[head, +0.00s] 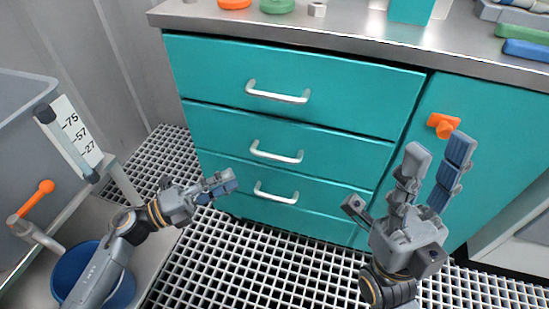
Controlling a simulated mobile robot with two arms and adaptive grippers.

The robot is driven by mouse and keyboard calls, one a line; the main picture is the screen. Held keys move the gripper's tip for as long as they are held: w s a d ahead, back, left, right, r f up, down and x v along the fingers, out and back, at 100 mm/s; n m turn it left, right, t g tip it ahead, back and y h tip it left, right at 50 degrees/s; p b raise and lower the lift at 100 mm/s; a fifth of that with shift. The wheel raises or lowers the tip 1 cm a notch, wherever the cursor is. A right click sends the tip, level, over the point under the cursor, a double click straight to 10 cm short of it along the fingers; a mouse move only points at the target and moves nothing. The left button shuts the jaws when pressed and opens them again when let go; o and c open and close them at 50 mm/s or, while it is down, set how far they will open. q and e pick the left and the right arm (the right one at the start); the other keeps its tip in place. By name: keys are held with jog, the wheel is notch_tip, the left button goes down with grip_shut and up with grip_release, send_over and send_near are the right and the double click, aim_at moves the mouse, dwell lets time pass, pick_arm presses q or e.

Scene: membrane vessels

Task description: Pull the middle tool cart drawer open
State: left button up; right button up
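The teal tool cart has stacked drawers with white bar handles, all looking closed. The middle drawer (335,150) has its handle (277,153) at its centre, with nothing on it. My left gripper (224,185) is left of the lower drawers, below and left of the middle handle, and apart from it. Its fingers point right and overlap in this view, so their opening is unclear. My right gripper (438,160) is open and empty, fingers up, in front of the cart's right-hand door (490,150), well right of the handle.
The top drawer (350,85) and lower drawer (330,192) have similar handles. An orange latch (443,125) is on the door. The grey countertop (340,38) holds several items. A blue bucket (85,275) and grey tank (20,120) stand left. The floor grating in front is clear.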

aim_at(276, 156)
pick_arm(q)
jog(key=b+x, duration=0.1)
jog(key=x, duration=1.2)
jog(key=shift+b, duration=0.4)
grip_shut()
